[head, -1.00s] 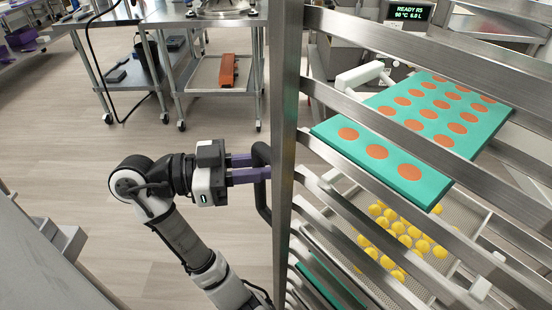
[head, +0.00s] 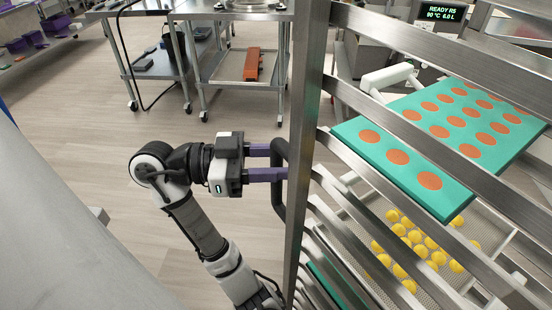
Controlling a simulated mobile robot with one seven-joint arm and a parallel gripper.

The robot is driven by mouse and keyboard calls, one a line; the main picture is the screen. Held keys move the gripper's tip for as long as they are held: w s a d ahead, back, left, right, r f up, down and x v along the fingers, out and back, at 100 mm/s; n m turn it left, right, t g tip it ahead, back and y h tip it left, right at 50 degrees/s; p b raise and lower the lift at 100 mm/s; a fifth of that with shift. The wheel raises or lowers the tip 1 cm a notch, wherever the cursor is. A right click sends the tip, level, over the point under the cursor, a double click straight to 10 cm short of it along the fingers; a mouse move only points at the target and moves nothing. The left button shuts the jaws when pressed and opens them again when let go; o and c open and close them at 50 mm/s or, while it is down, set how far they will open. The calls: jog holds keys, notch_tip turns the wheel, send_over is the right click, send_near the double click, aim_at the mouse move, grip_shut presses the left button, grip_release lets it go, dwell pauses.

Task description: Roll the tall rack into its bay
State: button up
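The tall rack (head: 305,130) is a steel frame with sloping side rails, filling the right of the head view. A dark vertical handle (head: 279,190) stands out from its left post. My gripper (head: 275,162) reaches the handle from the left. Its two purple fingers lie on either side of the bar, one behind it and one in front, and look closed on it. The rack holds a teal mold sheet (head: 447,200) with orange rounds and, lower, a mesh tray (head: 375,205) with yellow balls. The rack's foot and the bay are not clearly visible.
A wheeled steel table (head: 215,100) with an orange block (head: 252,64) on its lower shelf stands behind. A machine with a lit display (head: 441,12) is behind the rack. A large grey surface (head: 60,220) fills the lower left. Open wood-look floor (head: 95,135) lies between.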

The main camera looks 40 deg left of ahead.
jog(key=shift+a, duration=0.1)
jog(key=b+v, duration=0.5)
jog(key=v, duration=0.8)
jog(key=shift+s+a, duration=0.2)
jog(key=shift+a, duration=0.05)
